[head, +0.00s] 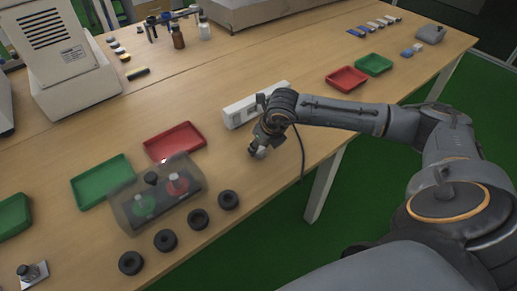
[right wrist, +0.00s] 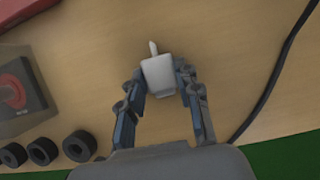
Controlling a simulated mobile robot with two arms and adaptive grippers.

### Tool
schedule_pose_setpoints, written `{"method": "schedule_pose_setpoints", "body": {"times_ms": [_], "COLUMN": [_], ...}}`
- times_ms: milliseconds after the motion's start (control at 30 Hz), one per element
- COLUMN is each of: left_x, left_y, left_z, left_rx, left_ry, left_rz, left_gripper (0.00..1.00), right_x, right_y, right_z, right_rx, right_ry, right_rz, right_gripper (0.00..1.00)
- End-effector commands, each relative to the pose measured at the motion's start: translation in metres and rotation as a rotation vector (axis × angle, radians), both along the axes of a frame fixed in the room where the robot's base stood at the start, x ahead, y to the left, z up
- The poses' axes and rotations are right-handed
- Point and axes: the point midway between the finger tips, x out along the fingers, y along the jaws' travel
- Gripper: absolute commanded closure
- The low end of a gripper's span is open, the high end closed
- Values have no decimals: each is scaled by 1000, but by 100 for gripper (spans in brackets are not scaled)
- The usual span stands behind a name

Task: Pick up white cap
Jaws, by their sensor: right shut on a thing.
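My right gripper (head: 257,147) is low over the wooden table near its front edge, with its fingers pointing down. In the right wrist view, my right gripper (right wrist: 160,78) has its fingers on both sides of a small pale white piece, the white cap (right wrist: 158,74). It is shut on this piece. The cap has a blocky body and a thin stem pointing away from the palm. In the head view the cap is mostly hidden by the fingers. I cannot tell whether it touches the table. My left gripper is not in view.
A long white device (head: 240,112) lies just behind the right gripper. Left are a red tray (head: 160,151), a green tray (head: 88,192), a clear-covered button box (head: 125,212) and several black rings (head: 198,219). A dark cable (right wrist: 268,88) hangs beside the gripper.

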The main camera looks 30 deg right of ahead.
Motion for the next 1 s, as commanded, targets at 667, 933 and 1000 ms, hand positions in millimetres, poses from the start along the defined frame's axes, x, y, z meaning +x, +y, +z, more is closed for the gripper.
{"method": "schedule_pose_setpoints", "body": {"times_ms": [667, 933, 1000], "left_x": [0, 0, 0], "left_y": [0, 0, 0], "left_z": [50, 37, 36], "left_rx": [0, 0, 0], "left_ry": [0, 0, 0], "left_rz": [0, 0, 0], "left_gripper": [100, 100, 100], "right_x": [-46, -102, -113], "right_y": [13, 30, 33], "right_z": [93, 113, 118], "right_rx": [-2, -1, -2], "right_ry": [0, 0, -1], "right_rz": [3, 3, 2], "right_gripper": [84, 84, 84]}}
